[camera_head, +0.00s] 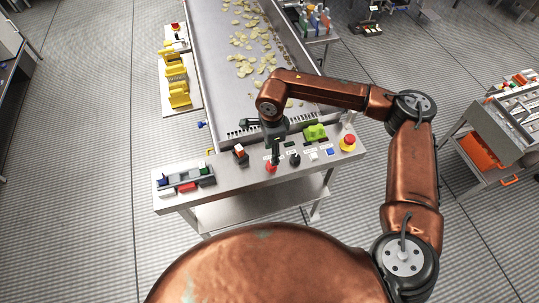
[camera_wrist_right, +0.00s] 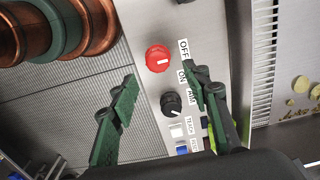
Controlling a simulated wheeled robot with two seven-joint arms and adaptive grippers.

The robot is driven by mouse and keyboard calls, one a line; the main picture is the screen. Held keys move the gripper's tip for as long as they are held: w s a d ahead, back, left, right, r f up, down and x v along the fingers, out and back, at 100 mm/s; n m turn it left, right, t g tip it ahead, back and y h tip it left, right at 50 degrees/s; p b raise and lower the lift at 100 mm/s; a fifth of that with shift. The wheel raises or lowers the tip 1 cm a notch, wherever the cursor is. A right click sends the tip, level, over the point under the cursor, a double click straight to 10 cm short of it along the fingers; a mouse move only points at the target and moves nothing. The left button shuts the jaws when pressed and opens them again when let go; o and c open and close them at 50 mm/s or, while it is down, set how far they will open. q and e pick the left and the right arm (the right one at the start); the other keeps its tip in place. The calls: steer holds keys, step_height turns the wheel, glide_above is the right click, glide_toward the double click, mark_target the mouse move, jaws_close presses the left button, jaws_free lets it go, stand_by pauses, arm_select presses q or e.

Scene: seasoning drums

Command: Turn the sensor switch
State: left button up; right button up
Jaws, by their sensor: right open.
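A control panel (camera_head: 225,178) stands at the end of the conveyor. It carries a red knob (camera_head: 270,168) and a black knob (camera_head: 295,161). In the right wrist view the red knob (camera_wrist_right: 158,58) has a white pointer mark beside the labels OFF and ON, and the black knob (camera_wrist_right: 171,104) sits below it. I cannot read which knob is the sensor switch. My right gripper (camera_head: 275,153) points down over the panel near the red knob. Its green fingers (camera_wrist_right: 160,76) are spread, with both knobs showing between them, and hold nothing. My left gripper is out of view.
A red mushroom button (camera_head: 348,142), a green block (camera_head: 315,132) and small buttons crowd the panel's right side. A tray of coloured blocks (camera_head: 186,178) lies at its left end. The conveyor (camera_head: 215,60) carries yellowish chips. A tool cart (camera_head: 500,130) stands right.

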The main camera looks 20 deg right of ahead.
steer(key=f, duration=0.4)
steer(key=shift+s+a+p, duration=0.1)
steer(key=shift+s+p, duration=0.15)
steer(key=shift+p, duration=0.1)
step_height(320, 180, down, 2)
steer(key=shift+w, duration=0.1)
steer(key=shift+f, duration=0.4)
steer(key=c, duration=1)
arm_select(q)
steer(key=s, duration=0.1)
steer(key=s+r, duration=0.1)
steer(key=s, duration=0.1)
arm_select(e)
steer(key=shift+c, duration=0.8)
